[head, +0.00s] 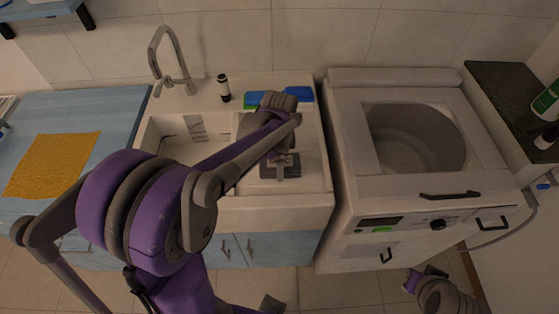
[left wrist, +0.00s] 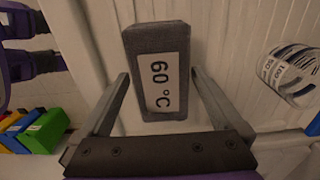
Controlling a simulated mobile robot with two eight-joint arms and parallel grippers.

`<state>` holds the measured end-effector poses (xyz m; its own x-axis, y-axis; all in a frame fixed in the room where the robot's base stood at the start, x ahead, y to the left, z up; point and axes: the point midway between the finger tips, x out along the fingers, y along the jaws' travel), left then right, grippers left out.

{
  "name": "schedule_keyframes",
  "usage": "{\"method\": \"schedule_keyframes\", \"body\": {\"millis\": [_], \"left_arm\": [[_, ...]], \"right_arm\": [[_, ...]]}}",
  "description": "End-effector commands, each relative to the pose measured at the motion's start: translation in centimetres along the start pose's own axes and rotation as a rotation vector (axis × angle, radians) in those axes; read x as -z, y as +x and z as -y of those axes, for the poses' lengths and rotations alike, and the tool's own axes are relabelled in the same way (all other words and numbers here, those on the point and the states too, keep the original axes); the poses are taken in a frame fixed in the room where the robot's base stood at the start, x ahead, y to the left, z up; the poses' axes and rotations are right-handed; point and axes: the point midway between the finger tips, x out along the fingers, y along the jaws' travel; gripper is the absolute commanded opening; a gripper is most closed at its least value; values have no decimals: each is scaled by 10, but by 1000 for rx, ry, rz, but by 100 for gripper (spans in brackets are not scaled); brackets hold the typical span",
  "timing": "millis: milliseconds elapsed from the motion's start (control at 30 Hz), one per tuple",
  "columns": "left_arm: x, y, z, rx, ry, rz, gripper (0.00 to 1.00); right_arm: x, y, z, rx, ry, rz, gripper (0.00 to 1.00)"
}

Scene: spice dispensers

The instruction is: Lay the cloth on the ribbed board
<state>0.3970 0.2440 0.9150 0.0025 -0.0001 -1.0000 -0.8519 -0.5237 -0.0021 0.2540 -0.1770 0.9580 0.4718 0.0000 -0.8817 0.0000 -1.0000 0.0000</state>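A small grey block (left wrist: 155,38), which looks like a thick folded cloth, carries a white label (left wrist: 160,82) reading "60 °C". It lies over the pale ribbed board (left wrist: 225,30) right of the sink. My left gripper (head: 281,172) is low over that board; in its wrist view, the fingers (left wrist: 161,72) are spread, with their tips close against the block's two sides. Whether the block rests on the board is hard to tell. A flat yellow cloth-like sheet (head: 52,165) lies on the blue counter at the left. My right arm's end (head: 425,285) shows at lower right; its fingers are unclear.
The faucet (head: 163,58) and a dark bottle (head: 223,88) stand behind the sink. Green (head: 257,99) and blue (head: 299,95) pieces lie behind the ribbed board. A washing machine (head: 345,185) with an open top stands to the right. A marked, curved white object (left wrist: 292,72) is near the fingers.

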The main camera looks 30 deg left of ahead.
Motion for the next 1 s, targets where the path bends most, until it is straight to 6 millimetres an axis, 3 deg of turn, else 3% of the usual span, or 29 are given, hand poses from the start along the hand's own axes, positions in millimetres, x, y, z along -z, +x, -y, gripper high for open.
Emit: {"method": "schedule_keyframes", "body": {"millis": [267, 700, 1000], "left_arm": [[0, -11, 0, 1, 0, 0, 100], [0, -99, 0, 0, -1, 0, 100], [0, -122, -8, 17, -36, -8, 100]], "right_arm": [[3, -3, 0, 0, 0, -3, 0], [12, -10, 0, 0, 0, -12, 0], [14, -11, 0, 0, 0, -13, 0]]}}
